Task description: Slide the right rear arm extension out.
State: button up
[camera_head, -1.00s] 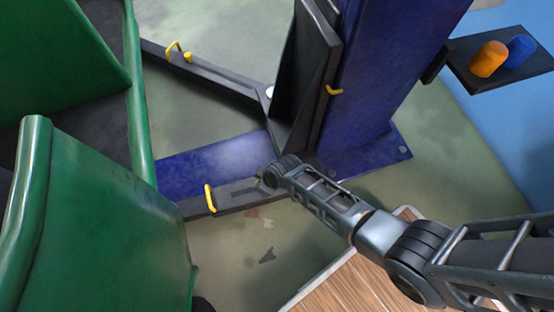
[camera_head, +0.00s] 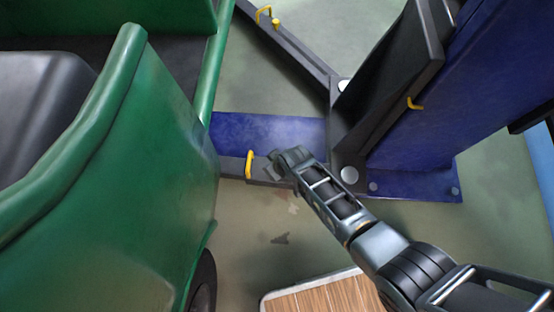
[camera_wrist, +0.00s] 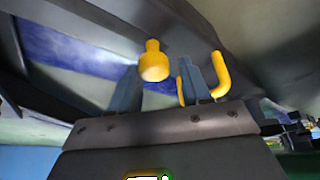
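The near lift arm (camera_head: 232,167) is a dark bar running left from the post's foot and under the green rickshaw. A yellow handle (camera_head: 249,163) stands on it; a yellow handle also shows in the wrist view (camera_wrist: 218,76). My gripper (camera_head: 274,166) is just right of this handle, low over the arm. In the wrist view its two grey fingers (camera_wrist: 166,75) stand apart. A yellow knob (camera_wrist: 153,64) shows between them, and the handle is by the right finger. I cannot tell whether either touches. The knob is hidden behind my gripper in the head view.
The green rickshaw (camera_head: 130,200) fills the left side, its wheel (camera_head: 203,285) low. The blue post (camera_head: 480,90) stands at right. The far lift arm (camera_head: 300,50) has its own handle (camera_head: 263,15) and knob (camera_head: 276,23). A wooden board (camera_head: 325,297) lies in front.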

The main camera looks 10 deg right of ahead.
jog(key=shift+o, duration=1.3)
jog(key=shift+d+r, duration=0.1)
jog(key=p+v, duration=0.4)
jog(key=v, duration=0.3)
jog(key=shift+r+p, duration=0.3)
jog(key=shift+p, duration=0.1)
jog(key=shift+s, duration=0.1)
